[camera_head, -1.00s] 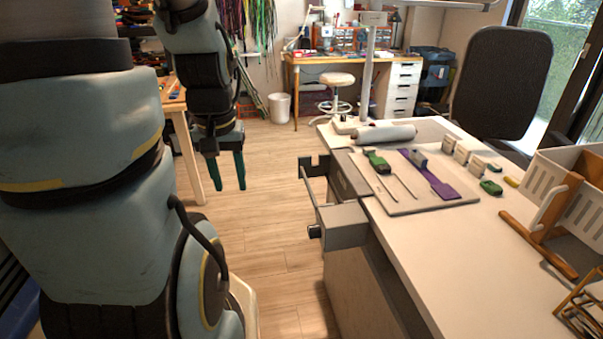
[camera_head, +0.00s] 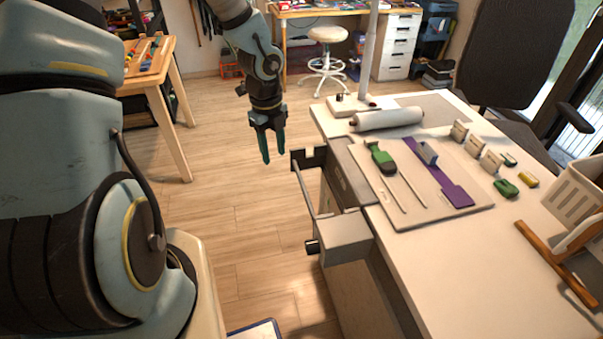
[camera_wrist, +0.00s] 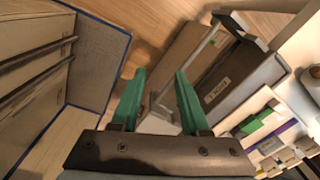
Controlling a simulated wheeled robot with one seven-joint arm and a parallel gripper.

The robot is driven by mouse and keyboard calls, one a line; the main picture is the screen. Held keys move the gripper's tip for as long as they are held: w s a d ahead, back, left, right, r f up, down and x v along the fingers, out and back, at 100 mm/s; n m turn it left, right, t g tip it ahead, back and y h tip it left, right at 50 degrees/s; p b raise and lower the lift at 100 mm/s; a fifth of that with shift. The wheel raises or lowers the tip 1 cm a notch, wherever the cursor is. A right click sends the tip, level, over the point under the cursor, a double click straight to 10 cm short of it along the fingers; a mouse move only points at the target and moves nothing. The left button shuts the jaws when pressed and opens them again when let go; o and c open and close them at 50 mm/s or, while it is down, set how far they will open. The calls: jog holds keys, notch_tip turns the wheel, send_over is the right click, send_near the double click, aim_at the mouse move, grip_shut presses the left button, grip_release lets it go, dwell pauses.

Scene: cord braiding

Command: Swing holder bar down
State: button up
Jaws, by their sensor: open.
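The holder bar (camera_head: 303,193) is a thin light metal rod at the left side of the white table. It runs between a dark bracket (camera_head: 307,157) and a grey block (camera_head: 345,237). In the wrist view the bar (camera_wrist: 203,42) shows beyond the fingers, to the upper right. My gripper (camera_head: 274,157) is open, with green fingers pointing down, empty. It hangs over the floor just left of the bracket, apart from the bar. In the wrist view my gripper (camera_wrist: 160,73) has nothing between its fingers. A labelled dark panel (camera_wrist: 225,85) lies beside the bar.
A board (camera_head: 430,215) with green and purple tools lies on the white table (camera_head: 460,285). A white roll (camera_head: 388,118) lies behind it. A blue-edged panel (camera_wrist: 100,65) fills the wrist view's left. A wooden table (camera_head: 150,75) stands left. Open floor lies between.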

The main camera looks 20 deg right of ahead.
aim_at(303, 187)
jog(key=s+d+f+m, duration=0.1)
jog(key=d+m, duration=0.5)
jog(key=shift+h, duration=0.3)
jog(key=f, duration=0.7)
jog(key=d+f, duration=0.1)
jog(key=f, duration=0.3)
jog(key=shift+s+p, duration=0.3)
jog(key=shift+p, duration=0.1)
grip_shut()
